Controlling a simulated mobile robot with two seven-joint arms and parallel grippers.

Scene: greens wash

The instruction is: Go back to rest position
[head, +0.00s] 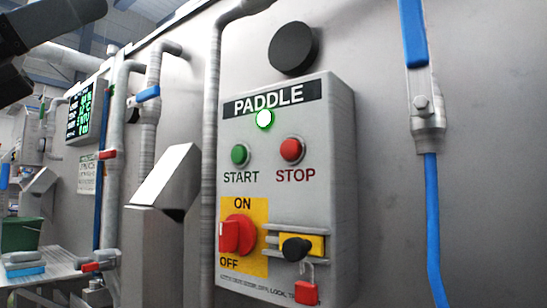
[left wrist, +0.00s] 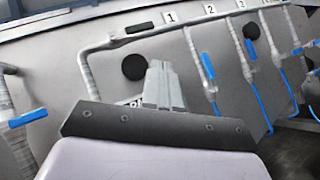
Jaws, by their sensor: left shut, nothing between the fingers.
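My left gripper (left wrist: 165,88) shows in the left wrist view, its grey fingers together and empty, pointing toward the metal wall. In the head view, dark parts of my arm come in at the upper left, away from the control box. The grey PADDLE control box (head: 340,200) has a lit lamp (head: 265,118), a green START button (head: 240,155) and a red STOP button (head: 292,150). Below is a red rotary switch (head: 238,236) on a yellow ON/OFF plate. In the left wrist view the fingers partly hide a lettered sign behind them. My right gripper is not in view.
A blue-handled valve (head: 414,35) and blue pipe (head: 433,225) stand right of the box. Grey pipes (head: 212,150), a slanted metal housing (head: 165,175) and a green-lettered display (head: 85,113) stand left. A green bin (head: 22,233) sits far left.

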